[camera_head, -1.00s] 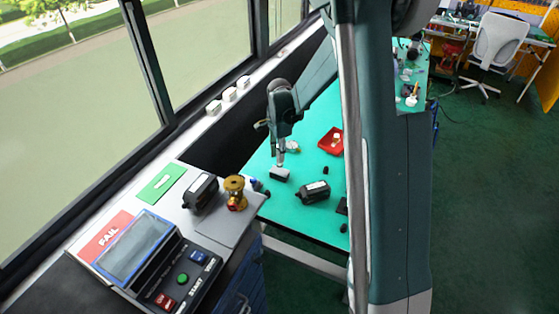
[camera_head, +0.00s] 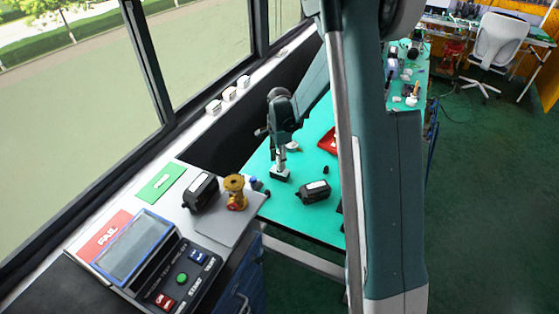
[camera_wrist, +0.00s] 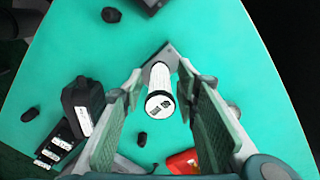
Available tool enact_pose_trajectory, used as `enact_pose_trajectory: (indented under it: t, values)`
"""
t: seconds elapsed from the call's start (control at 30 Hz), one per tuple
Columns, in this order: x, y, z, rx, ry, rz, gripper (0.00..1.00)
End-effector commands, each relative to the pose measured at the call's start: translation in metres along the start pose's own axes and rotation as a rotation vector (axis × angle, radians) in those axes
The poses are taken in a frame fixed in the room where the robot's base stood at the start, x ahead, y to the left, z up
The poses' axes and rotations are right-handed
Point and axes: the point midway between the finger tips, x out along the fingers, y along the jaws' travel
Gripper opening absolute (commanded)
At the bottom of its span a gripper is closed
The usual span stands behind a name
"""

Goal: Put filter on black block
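The filter is a white cylinder (camera_wrist: 160,104) with dark print on its end face, seen end-on between my fingers in the wrist view. Its far end meets a dark grey block (camera_wrist: 171,54), and it looks upright on it. In the head view the white filter (camera_head: 281,160) shows below my gripper, above the small black block (camera_head: 280,175) on the green table. My gripper (camera_wrist: 161,76) has its two padded fingers apart, one on each side of the filter, with a visible gap. Whether the filter's base sits flat on the block is too small to tell.
A black device (camera_head: 314,191) lies near the block and shows in the wrist view (camera_wrist: 84,106). A red tray (camera_wrist: 184,162) and small black caps (camera_wrist: 110,15) lie around. A brass valve (camera_head: 235,192) and test panel (camera_head: 160,262) stand on the grey bench.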

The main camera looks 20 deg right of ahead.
Motion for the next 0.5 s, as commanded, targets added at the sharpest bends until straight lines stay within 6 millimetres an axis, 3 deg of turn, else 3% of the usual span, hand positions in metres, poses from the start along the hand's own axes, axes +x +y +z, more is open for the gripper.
enact_pose_trajectory:
  t: [0.5]
  values:
    - [-0.0041, 0.0, 0.0, 0.0, 0.0, 0.0, 0.33]
